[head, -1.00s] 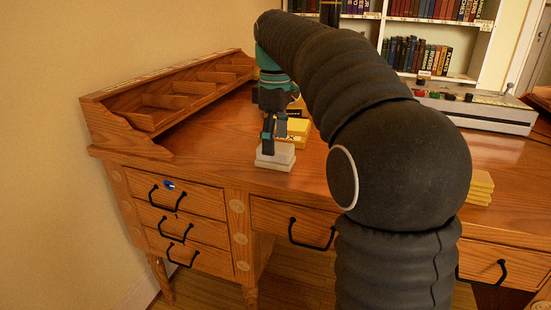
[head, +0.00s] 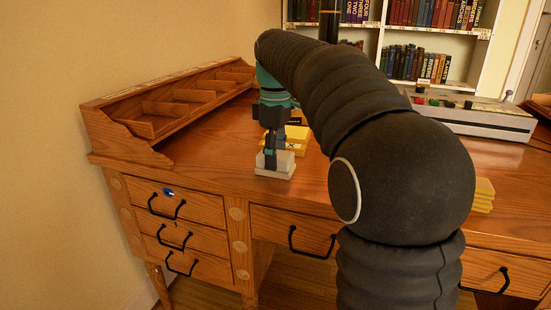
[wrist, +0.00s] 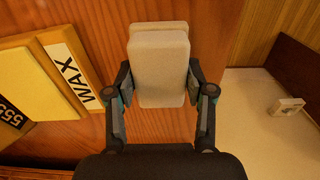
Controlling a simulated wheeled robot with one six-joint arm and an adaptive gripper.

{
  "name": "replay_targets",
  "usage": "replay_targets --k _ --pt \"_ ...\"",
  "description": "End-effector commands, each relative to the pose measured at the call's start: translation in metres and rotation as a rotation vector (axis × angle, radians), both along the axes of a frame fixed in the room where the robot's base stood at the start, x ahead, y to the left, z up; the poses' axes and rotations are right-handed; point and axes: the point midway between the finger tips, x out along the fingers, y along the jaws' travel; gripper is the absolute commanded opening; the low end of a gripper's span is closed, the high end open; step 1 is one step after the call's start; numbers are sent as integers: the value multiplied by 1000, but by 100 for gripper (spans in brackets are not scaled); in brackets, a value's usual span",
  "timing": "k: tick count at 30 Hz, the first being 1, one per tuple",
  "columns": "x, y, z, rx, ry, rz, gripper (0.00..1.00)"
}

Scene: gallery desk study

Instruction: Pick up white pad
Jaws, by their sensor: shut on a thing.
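Two white pads are stacked near the front of the wooden desk, at the front left of its top. The upper white pad (head: 284,160) lies on the lower pad (head: 274,173), slightly offset from it. My gripper (head: 271,163) points down and is shut on the upper white pad. In the wrist view the white pad (wrist: 161,72) sits between the two fingers, one on each long side. Another pale block edge (wrist: 158,28) shows just beyond it. Whether the held pad has left the lower one is hard to tell.
Yellow pads (head: 298,133) lie just behind; one beside my gripper in the wrist view carries a WAX label (wrist: 71,70). More yellow pads (head: 483,195) are stacked at right. A wooden organizer (head: 150,127) stands along the left, a grey console (head: 470,118) at back right.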

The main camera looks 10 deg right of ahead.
Motion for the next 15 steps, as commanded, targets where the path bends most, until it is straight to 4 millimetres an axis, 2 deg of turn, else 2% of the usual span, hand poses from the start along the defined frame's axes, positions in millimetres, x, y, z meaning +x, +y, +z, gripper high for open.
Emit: replay_targets --k 5,11,15 --pt "1 0 9 0 0 0 18" --pt "1 0 42 0 -2 0 18" --pt "-15 -27 60 0 -4 -6 18"
